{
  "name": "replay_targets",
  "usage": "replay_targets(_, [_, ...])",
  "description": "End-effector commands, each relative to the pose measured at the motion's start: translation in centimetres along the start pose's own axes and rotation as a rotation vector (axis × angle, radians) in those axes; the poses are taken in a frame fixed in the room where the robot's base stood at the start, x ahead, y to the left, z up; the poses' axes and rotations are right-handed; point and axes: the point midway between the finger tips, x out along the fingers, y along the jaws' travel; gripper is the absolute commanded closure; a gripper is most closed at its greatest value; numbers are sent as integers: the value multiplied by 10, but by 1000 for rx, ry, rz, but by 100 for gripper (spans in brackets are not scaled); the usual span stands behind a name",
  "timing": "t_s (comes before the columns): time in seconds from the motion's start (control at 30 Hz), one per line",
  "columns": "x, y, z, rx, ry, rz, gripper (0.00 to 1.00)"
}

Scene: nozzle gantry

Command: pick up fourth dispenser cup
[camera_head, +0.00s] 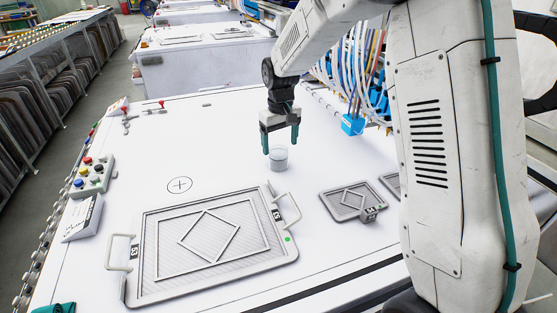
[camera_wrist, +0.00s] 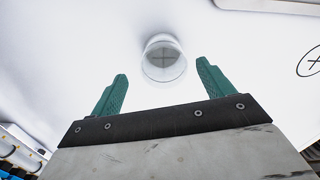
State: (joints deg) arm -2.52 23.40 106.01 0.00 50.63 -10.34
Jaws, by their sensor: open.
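One clear, glassy cup (camera_head: 279,160) stands upright on the white table, just below my gripper (camera_head: 280,149).
A large framed panel (camera_head: 140,225) with handles lies in front of the cup, and a smaller one (camera_head: 323,202) lies to the right. A button box (camera_head: 93,172) stands at the left. A blue nozzle block (camera_head: 352,124) hangs right of my gripper.

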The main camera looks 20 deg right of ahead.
Motion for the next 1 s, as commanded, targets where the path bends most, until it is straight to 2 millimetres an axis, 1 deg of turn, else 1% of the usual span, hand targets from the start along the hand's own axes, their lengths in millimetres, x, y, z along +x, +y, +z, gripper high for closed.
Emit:
replay_targets(0.2, [32, -6, 3, -1, -3, -1, 20])
replay_targets(0.3, [44, -5, 2, 0, -1, 0, 20])
replay_targets(0.4, [50, -5, 2, 0, 0, 0, 20])
replay_targets(0.6, [50, -5, 2, 0, 1, 0, 20])
replay_targets(0.63, [50, -5, 2, 0, 1, 0, 22])
replay_targets(0.67, [50, -5, 2, 0, 1, 0, 31])
replay_targets(0.7, [50, -5, 2, 0, 1, 0, 42])
replay_targets(0.8, [50, -5, 2, 0, 1, 0, 67])
replay_targets(1.0, [50, -5, 2, 0, 1, 0, 67])
